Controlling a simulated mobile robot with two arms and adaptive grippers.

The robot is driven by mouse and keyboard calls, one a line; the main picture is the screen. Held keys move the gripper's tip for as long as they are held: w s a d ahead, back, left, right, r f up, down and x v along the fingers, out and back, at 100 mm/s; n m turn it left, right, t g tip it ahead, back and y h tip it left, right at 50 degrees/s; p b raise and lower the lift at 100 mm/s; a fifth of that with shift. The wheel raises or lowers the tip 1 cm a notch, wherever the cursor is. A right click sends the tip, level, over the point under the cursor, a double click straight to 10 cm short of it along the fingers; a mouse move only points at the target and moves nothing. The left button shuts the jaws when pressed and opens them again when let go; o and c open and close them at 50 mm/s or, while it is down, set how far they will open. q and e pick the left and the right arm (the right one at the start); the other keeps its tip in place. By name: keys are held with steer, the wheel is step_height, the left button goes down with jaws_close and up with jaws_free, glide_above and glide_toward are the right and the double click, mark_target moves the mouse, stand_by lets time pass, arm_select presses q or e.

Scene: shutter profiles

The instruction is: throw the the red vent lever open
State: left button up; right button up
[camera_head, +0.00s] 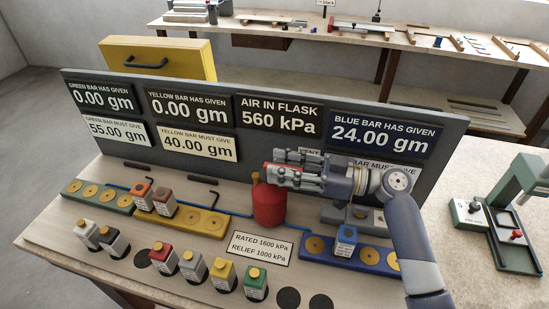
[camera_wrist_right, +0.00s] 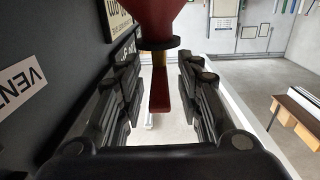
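The red flask (camera_head: 269,208) stands upright at the middle of the sloped console, below the air display reading 560 kPa. The red vent lever (camera_wrist_right: 159,97) shows in the right wrist view as a flat red bar by the flask's brass neck. In the head view only a bit of red shows at the fingers, and the rest is hidden. My right gripper (camera_head: 273,169) reaches in from the right, just above the flask. In the right wrist view its fingers (camera_wrist_right: 160,98) are open on both sides of the lever, with visible gaps. My left gripper is not in view.
The dark display panel (camera_head: 240,168) stands close behind my right gripper. Coloured blocks, including a red one (camera_head: 163,257) and a blue one (camera_head: 345,241), stand on the console around the flask. A green machine (camera_head: 495,225) stands at the right.

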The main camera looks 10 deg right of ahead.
steer(key=shift+x, duration=1.05)
jaws_close()
steer(key=shift+a, duration=0.1)
